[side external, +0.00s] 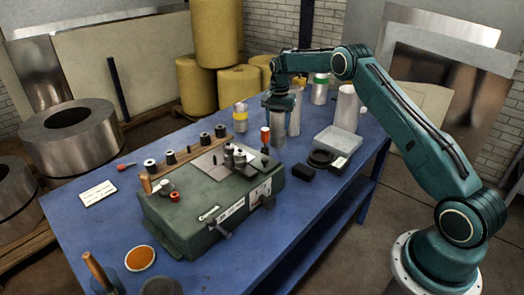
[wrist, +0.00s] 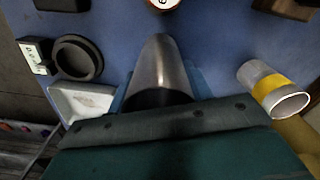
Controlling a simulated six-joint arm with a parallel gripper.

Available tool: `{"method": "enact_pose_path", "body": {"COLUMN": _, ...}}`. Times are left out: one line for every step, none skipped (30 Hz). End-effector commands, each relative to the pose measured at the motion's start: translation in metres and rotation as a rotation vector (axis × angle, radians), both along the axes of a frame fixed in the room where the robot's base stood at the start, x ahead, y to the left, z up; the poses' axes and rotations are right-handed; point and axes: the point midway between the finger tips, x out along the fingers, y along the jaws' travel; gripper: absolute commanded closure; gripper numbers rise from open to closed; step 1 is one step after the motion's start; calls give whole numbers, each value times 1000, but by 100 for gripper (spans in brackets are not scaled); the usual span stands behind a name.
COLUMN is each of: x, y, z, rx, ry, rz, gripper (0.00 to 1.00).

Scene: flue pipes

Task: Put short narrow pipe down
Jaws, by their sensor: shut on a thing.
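My gripper (side external: 279,107) is over the back part of the blue table, pointing down, shut on a bare grey metal pipe (side external: 278,124). In the wrist view this pipe (wrist: 160,68) runs away from the jaws, with a dark open end nearest the camera. It looks upright in the side view, with its lower end at or close to the table top; I cannot tell whether it touches. Another grey pipe (side external: 293,122) shows right beside it, partly hidden by my gripper. A pipe with a yellow band (side external: 240,114) stands to the left and shows in the wrist view (wrist: 275,90).
A green-banded pipe (side external: 320,90) and a wide pale pipe (side external: 346,108) stand at the back right. The green machine (side external: 210,212) fills the table's middle. An orange-labelled item (side external: 265,137) stands in front.

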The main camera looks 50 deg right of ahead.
Motion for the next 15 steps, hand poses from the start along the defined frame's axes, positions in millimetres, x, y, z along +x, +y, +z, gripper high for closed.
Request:
{"method": "enact_pose_path", "body": {"x": 0, "y": 0, "z": -7, "rx": 1, "ry": 1, "rz": 0, "gripper": 76}}
{"method": "enact_pose_path", "body": {"x": 0, "y": 0, "z": -11, "rx": 1, "ry": 1, "rz": 0, "gripper": 76}}
{"method": "enact_pose_path", "body": {"x": 0, "y": 0, "z": -16, "rx": 1, "ry": 1, "rz": 0, "gripper": 76}}
{"method": "enact_pose_path", "body": {"x": 0, "y": 0, "z": -19, "rx": 1, "ry": 1, "rz": 0, "gripper": 76}}
{"method": "enact_pose_path", "body": {"x": 0, "y": 0, "z": -21, "rx": 1, "ry": 1, "rz": 0, "gripper": 76}}
{"method": "enact_pose_path", "body": {"x": 0, "y": 0, "z": -23, "rx": 0, "ry": 0, "rz": 0, "gripper": 76}}
{"method": "enact_pose_path", "body": {"x": 0, "y": 0, "z": -24, "rx": 0, "ry": 0, "rz": 0, "gripper": 76}}
{"method": "enact_pose_path", "body": {"x": 0, "y": 0, "z": -25, "rx": -1, "ry": -1, "rz": 0, "gripper": 76}}
{"method": "enact_pose_path", "body": {"x": 0, "y": 0, "z": -26, "rx": -1, "ry": -1, "rz": 0, "gripper": 76}}
{"method": "enact_pose_path", "body": {"x": 0, "y": 0, "z": -26, "rx": -1, "ry": -1, "rz": 0, "gripper": 76}}
{"method": "enact_pose_path", "body": {"x": 0, "y": 0, "z": -26, "rx": -1, "ry": -1, "rz": 0, "gripper": 76}}
{"method": "enact_pose_path", "body": {"x": 0, "y": 0, "z": -26, "rx": -1, "ry": -1, "rz": 0, "gripper": 76}}
{"method": "enact_pose_path", "body": {"x": 0, "y": 0, "z": -26, "rx": -1, "ry": -1, "rz": 0, "gripper": 76}}
{"method": "enact_pose_path", "body": {"x": 0, "y": 0, "z": -26, "rx": -1, "ry": -1, "rz": 0, "gripper": 76}}
{"method": "enact_pose_path", "body": {"x": 0, "y": 0, "z": -26, "rx": -1, "ry": -1, "rz": 0, "gripper": 76}}
